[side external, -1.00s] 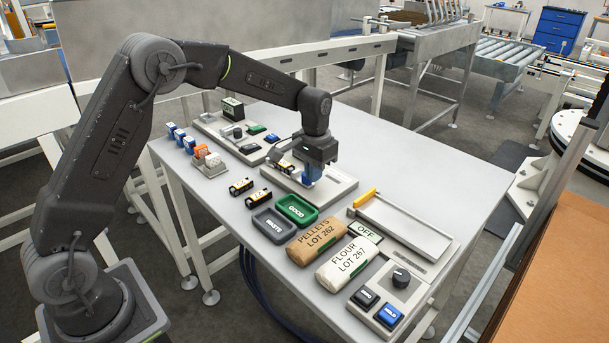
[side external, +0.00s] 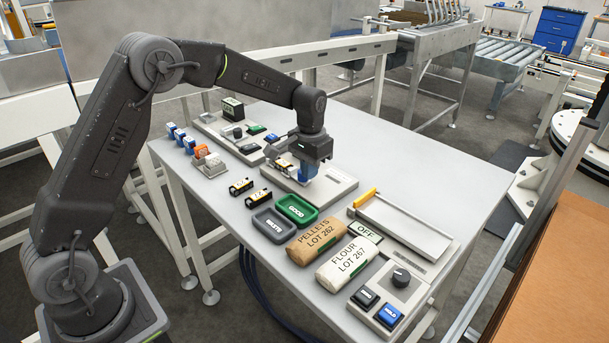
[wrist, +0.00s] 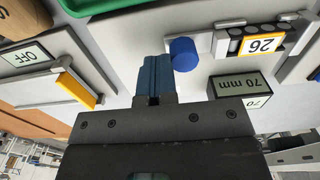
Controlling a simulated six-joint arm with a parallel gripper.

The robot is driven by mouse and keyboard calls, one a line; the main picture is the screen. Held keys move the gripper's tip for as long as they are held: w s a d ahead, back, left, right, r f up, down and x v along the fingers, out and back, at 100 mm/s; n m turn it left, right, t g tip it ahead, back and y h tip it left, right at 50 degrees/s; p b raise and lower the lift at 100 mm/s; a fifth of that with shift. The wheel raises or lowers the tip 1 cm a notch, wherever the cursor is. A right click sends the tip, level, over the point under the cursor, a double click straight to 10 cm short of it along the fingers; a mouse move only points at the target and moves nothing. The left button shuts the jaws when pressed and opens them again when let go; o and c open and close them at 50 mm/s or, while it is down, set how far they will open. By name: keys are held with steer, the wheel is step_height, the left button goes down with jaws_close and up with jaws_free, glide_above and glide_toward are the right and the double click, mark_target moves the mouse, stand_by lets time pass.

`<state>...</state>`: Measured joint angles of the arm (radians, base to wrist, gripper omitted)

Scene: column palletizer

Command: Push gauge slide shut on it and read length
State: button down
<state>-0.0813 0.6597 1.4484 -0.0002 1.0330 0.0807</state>
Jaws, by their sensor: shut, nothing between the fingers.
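The length gauge (side external: 340,184) is a pale plate on the table beneath my gripper. In the wrist view its slide has a round blue knob (wrist: 183,54). A dark piece with a yellow-edged label reading 26 (wrist: 262,43) lies in the gauge, beyond the slide from my gripper; it also shows in the side view (side external: 283,166). The gauge's display (wrist: 240,88) reads 70 mm, upside down in the wrist view. My gripper (wrist: 153,82) has its blue fingers together and empty, beside the knob. I cannot tell whether they touch it.
A green GOOD tray (side external: 296,209) and grey WASTE tray (side external: 272,225) stand in front. Two similar labelled pieces (side external: 241,186) lie left of them. PELLETS (side external: 316,240) and FLOUR (side external: 347,262) bags lie nearby. A sign reads OFF (side external: 365,232). The table's back right is clear.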

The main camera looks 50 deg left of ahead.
steer(key=shift+a, duration=0.5)
stand_by(0.8)
steer(key=shift+d, duration=0.1)
steer(key=shift+d, duration=0.35)
step_height(320, 180, up, 7)
stand_by(0.8)
